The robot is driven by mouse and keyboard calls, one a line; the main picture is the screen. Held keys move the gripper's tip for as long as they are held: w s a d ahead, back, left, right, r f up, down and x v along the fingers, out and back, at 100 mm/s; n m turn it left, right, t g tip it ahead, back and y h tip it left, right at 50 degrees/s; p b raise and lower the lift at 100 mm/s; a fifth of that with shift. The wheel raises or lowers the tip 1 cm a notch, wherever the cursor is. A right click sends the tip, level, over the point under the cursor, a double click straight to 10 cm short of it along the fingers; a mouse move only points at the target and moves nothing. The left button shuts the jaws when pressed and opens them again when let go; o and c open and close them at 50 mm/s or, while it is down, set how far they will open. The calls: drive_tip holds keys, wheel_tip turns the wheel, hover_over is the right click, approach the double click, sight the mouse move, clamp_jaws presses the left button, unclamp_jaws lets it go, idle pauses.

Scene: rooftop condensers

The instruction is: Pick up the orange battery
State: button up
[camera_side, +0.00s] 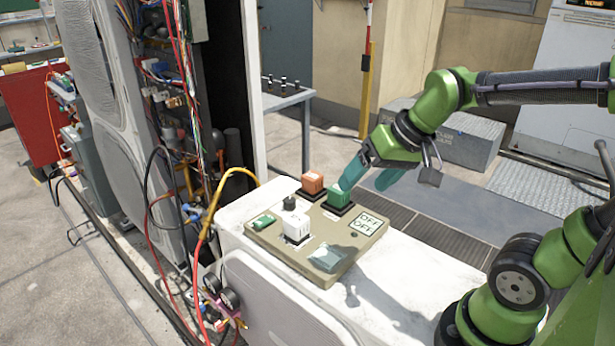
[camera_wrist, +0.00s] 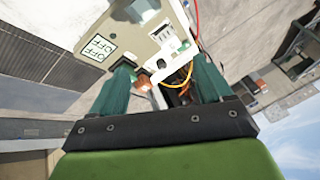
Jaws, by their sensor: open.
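The orange battery (camera_side: 313,183) is a small block standing in a dark holder at the far edge of a beige panel (camera_side: 262,238). It also shows in the wrist view (camera_wrist: 143,80), between my fingers in the picture, near the left one. My gripper (camera_side: 363,184) is open and empty, reaching in from the right. In the side view its near teal fingertip overlaps the top of a green block (camera_side: 338,197) beside the orange battery; I cannot tell whether they touch. In the wrist view my two teal fingers (camera_wrist: 162,68) are spread wide.
The panel also carries a white block (camera_side: 297,228), a black knob (camera_side: 290,203), a green piece (camera_side: 264,222) and an OFF label (camera_side: 366,223). It lies on a white unit (camera_side: 398,270). A yellow hose (camera_side: 232,172) and loose wires run left of it.

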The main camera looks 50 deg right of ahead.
sight(313, 175)
drive_tip(key=w+d+f+n+g+h, duration=0.15)
drive_tip(key=w+d+n, duration=0.35)
drive_tip(key=w+d, duration=1.2)
drive_tip(key=a+x, duration=0.1)
drive_tip(key=x, duration=0.3)
drive_tip(key=w+x, duration=0.1)
drive_tip(key=x, duration=0.3)
drive_tip(key=a+x, duration=0.1)
drive_tip(key=x, duration=0.3)
drive_tip(key=shift+w+a+r, duration=0.1)
drive_tip(key=shift+w+a, duration=0.2)
drive_tip(key=shift+w, duration=0.05)
drive_tip(key=shift+a+x, duration=0.2)
drive_tip(key=shift+x, duration=2.45)
drive_tip(key=c, duration=1.2)
drive_tip(key=shift+r, duration=0.1)
